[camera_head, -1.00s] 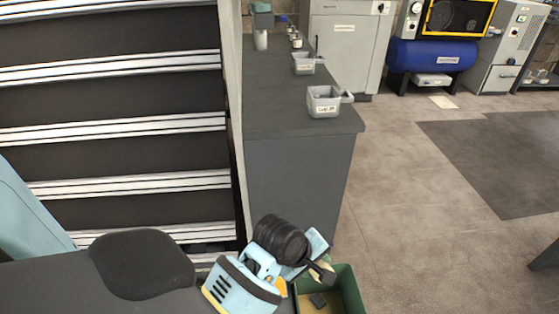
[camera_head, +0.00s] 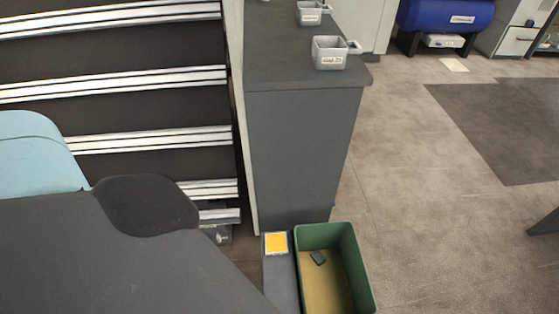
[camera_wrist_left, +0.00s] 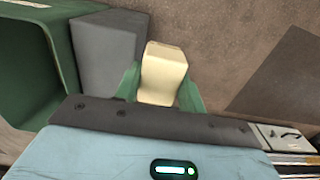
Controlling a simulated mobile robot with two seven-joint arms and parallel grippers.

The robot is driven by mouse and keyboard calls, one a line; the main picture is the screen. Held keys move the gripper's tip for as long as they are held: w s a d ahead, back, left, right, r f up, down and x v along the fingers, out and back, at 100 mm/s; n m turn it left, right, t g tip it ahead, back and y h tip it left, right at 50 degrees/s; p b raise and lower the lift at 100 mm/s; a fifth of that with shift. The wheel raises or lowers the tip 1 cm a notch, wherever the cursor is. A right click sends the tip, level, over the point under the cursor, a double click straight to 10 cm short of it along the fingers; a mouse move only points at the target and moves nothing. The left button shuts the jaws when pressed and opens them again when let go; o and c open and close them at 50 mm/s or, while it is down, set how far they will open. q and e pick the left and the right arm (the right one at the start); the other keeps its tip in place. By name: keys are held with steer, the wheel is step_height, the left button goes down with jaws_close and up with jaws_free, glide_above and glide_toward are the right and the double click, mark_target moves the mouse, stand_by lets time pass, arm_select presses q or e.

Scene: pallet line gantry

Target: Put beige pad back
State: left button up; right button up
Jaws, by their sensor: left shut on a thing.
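The beige pad (camera_wrist_left: 162,74) is a pale block between the green fingers of my left gripper (camera_wrist_left: 160,92) in the left wrist view. The gripper is shut on it, and the pad's far end sticks out beyond the fingers. The pad and left gripper do not show in the head view. In the wrist view, the pad is to the right of a grey block (camera_wrist_left: 105,48) and appears apart from it. My right gripper is in neither view.
The bin also shows in the wrist view (camera_wrist_left: 60,40). A grey counter (camera_head: 300,150) carries small grey bins (camera_head: 330,52). Floor at right is largely clear.

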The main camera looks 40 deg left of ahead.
arm_select(q)
steer(key=w+a+b, duration=0.1)
steer(key=w, duration=0.3)
steer(key=w+a+f+b, duration=0.1)
steer(key=w, duration=0.4)
steer(key=w+a+b, duration=0.1)
steer(key=w+b, duration=0.1)
steer(key=w, duration=0.3)
steer(key=shift+a+f, duration=0.2)
steer(key=shift+f, duration=0.05)
steer(key=shift+w+a, duration=0.1)
steer(key=shift+w, duration=0.3)
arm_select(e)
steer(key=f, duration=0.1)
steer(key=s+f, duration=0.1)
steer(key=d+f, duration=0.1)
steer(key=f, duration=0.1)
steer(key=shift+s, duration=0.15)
arm_select(q)
steer(key=shift+w, duration=0.1)
